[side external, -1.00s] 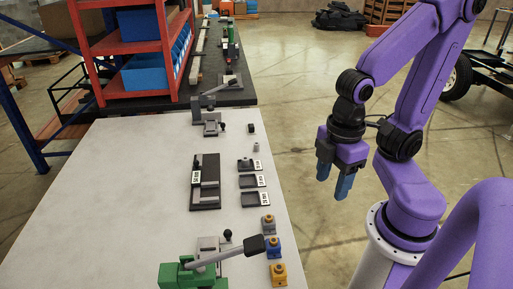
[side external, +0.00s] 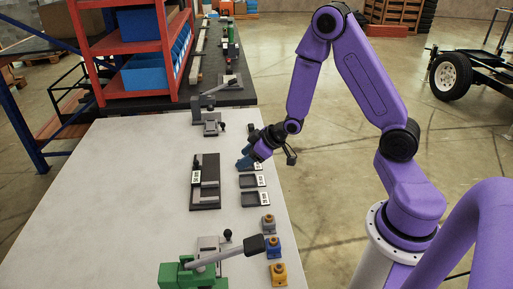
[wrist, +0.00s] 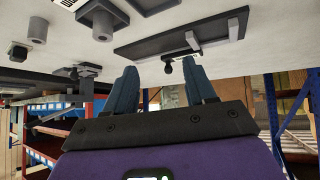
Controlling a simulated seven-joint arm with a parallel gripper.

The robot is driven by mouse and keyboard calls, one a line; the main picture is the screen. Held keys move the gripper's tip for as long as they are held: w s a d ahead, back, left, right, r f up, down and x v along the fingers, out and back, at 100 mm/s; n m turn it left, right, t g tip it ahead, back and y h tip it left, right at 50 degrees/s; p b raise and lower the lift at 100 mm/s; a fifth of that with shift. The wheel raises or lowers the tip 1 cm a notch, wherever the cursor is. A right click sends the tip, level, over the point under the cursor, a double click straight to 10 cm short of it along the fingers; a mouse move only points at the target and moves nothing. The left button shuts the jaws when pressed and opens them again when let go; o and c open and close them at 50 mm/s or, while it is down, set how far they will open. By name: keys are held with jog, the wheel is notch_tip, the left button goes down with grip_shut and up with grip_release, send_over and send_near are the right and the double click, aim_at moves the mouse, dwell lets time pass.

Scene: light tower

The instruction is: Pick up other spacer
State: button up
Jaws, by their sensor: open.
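My gripper (side external: 245,161) is open and empty, its blue fingers low over the far end of the row of small black trays. Both fingers also show in the wrist view (wrist: 162,76), spread apart. In the wrist view, one grey cylindrical spacer (wrist: 37,30) stands on the pale table left of the fingers. A second, wider grey cylinder (wrist: 103,22) sits at a black tray (wrist: 84,10), closer to the fingers but not between them. In the side view, my gripper and wrist hide both cylinders and most of the far tray.
A black plate fixture (side external: 206,167) with grey bars lies left of the trays. Two labelled trays (side external: 251,181) (side external: 250,199) are nearer. Grey, blue and yellow blocks (side external: 275,249) line the right edge. A green clamp (side external: 184,272) stands in front; the table's left is clear.

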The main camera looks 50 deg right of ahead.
jog(key=d+f+m+t, duration=0.1)
jog(key=d, duration=0.2)
jog(key=w+d+f+m+t, duration=0.1)
jog(key=d, duration=0.2)
jog(key=w+d+f+m+h, duration=0.1)
jog(key=d+f, duration=0.1)
jog(key=d, duration=0.1)
jog(key=shift+d+t, duration=0.4)
jog(key=d+t, duration=0.1)
jog(key=d, duration=0.1)
jog(key=d+f+m+h, duration=0.1)
jog(key=d, duration=0.1)
jog(key=d+m+t, duration=0.1)
jog(key=d, duration=0.1)
jog(key=shift+s+d+f+t+h, duration=0.3)
jog(key=shift+f+h, duration=0.1)
jog(key=shift+x, duration=3.25)
grip_shut()
